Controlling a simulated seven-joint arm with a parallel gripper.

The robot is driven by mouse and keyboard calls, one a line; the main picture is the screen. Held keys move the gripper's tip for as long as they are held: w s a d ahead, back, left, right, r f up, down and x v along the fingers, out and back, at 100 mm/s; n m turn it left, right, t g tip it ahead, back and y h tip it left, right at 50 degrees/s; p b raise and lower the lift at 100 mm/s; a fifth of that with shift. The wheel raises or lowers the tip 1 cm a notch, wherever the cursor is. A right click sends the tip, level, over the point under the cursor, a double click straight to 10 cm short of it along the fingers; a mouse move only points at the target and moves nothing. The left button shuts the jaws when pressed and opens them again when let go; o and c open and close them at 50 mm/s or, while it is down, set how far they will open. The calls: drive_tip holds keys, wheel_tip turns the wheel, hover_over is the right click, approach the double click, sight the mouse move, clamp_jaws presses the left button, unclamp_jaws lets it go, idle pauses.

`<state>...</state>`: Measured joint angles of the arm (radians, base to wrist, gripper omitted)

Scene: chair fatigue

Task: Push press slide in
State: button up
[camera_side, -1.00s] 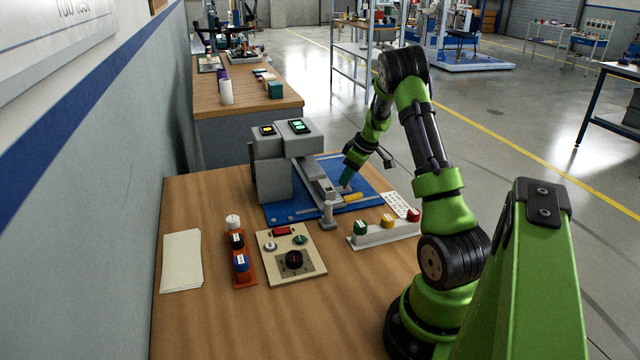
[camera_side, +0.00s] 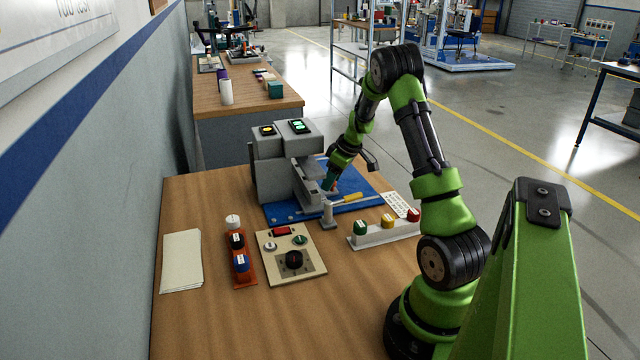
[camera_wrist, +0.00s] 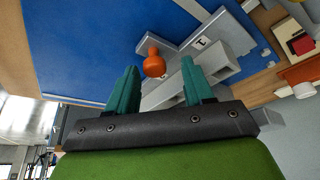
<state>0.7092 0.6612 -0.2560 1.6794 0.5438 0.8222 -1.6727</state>
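The grey press (camera_side: 272,178) stands on a blue mat (camera_side: 365,183), with its slide (camera_side: 311,196) low on its right side. My gripper (camera_side: 329,184) is down at the right end of the slide. In the wrist view my gripper (camera_wrist: 160,63) has its two teal fingers spread apart. An orange knob (camera_wrist: 154,65) on a grey plate shows between or just beyond the fingertips; I cannot tell if they touch it. The long grey slide rail (camera_wrist: 215,72) runs behind the right finger. My fingers hide part of the slide in the side view.
A yellow-handled tool (camera_side: 352,196) lies on the mat. A small grey post (camera_side: 327,214) stands at the mat's front edge. A control panel (camera_side: 310,265), a three-button strip (camera_side: 385,232), an orange rack (camera_side: 240,270) and paper (camera_side: 182,262) occupy the table's front.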

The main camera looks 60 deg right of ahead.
drive_tip(key=shift+d, duration=0.1)
drive_tip(key=v, duration=1.7)
